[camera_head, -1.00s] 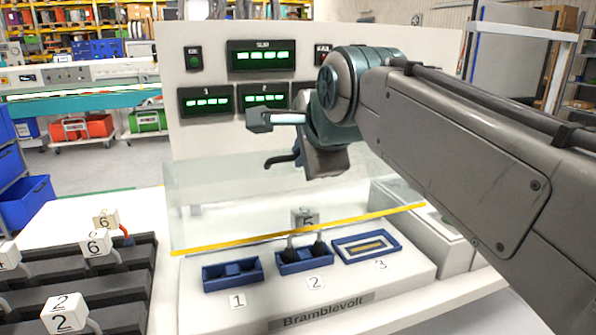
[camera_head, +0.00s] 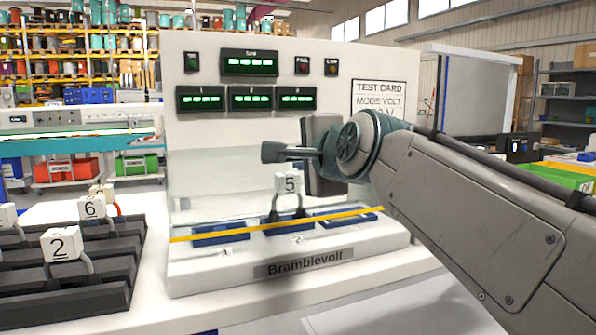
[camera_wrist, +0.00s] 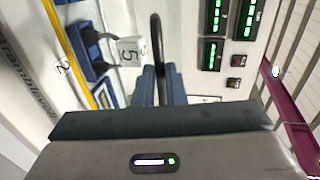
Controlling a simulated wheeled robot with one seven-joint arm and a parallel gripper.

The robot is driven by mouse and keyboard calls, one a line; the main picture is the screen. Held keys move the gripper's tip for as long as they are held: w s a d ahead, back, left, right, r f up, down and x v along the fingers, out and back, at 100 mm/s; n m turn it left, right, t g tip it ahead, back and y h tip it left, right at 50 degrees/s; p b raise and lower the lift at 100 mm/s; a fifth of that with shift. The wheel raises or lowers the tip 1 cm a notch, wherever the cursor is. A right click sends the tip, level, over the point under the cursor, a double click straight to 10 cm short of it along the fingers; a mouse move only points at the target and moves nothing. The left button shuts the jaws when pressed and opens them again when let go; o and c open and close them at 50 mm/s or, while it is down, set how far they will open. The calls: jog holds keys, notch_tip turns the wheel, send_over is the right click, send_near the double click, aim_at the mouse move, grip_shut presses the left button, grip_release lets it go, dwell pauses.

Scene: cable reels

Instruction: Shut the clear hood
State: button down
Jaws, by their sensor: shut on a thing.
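The clear hood (camera_head: 215,190) is a see-through panel with a yellow front edge (camera_head: 277,226) on the white tester. In the head view the edge crosses in front of the blue sockets; I cannot tell whether it touches the tester. The edge also shows in the wrist view (camera_wrist: 76,52). My gripper (camera_head: 274,152) is above and behind the edge. In the wrist view its blue fingers (camera_wrist: 157,74) are shut on a thin black curved bar (camera_wrist: 156,36). I cannot tell where the bar joins the hood.
A white tag marked 5 (camera_head: 288,184) with a black plug stands at the middle socket. A dark rack (camera_head: 75,275) with numbered tags is at the left. The tester's upright panel (camera_head: 345,65) with green displays rises behind.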

jog(key=shift+s+d+f+b, duration=0.1)
jog(key=shift+s+f+b, duration=0.1)
jog(key=shift+f+b, duration=0.35)
jog(key=c, duration=1.5)
grip_release()
jog(key=shift+r, duration=0.2)
